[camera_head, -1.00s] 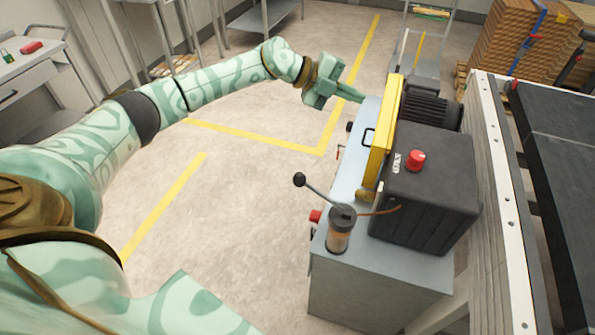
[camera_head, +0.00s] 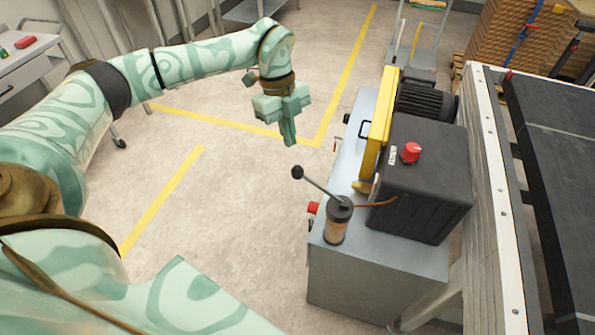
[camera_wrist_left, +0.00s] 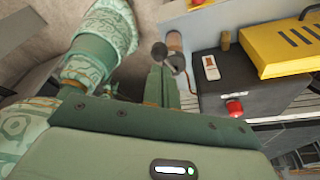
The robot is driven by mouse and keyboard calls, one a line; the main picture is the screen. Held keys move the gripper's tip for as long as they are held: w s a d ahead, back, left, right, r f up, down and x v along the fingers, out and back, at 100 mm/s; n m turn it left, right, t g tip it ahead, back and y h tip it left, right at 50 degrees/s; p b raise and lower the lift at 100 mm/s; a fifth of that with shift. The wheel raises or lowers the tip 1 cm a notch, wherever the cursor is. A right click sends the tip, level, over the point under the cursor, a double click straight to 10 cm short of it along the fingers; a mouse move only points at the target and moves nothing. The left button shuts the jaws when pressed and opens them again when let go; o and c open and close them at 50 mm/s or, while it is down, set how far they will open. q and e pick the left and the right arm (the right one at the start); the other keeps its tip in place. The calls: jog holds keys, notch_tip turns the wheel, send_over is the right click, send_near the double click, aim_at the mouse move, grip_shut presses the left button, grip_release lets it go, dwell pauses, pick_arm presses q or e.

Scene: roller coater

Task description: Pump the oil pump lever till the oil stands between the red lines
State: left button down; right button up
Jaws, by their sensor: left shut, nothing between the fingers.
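The oil pump (camera_head: 337,226) is a small clear cylinder with a dark cap and brownish oil, upright on the front corner of the grey machine cabinet. Its lever (camera_head: 318,187) slants up and left from the cap to a black ball knob (camera_head: 297,172). The red lines and exact oil level are too small to make out. My left gripper (camera_head: 291,143) is shut and empty, pointing down just above and behind the knob, apart from it. In the left wrist view the knob (camera_wrist_left: 158,49) shows near the fingertips, with the pump cylinder (camera_wrist_left: 174,40) behind. My right gripper is not in view.
A black box with a red button (camera_head: 411,153) stands right of the pump, beside a yellow guard (camera_head: 381,135) and a dark motor (camera_head: 427,103). A red knob (camera_head: 313,208) sticks out of the cabinet's left side. The floor left of the cabinet is clear.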

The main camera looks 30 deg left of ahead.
aim_at(294, 171)
pick_arm(q)
jog(key=shift+b+x, duration=2.95)
jog(key=shift+x, duration=0.55)
jog(key=shift+a+b+x, duration=0.25)
jog(key=shift+b+x, duration=0.05)
jog(key=shift+x, duration=0.75)
jog(key=shift+a+b+x, duration=0.25)
jog(key=shift+b+x, duration=0.05)
jog(key=shift+x, duration=0.8)
jog(key=shift+w, duration=0.25)
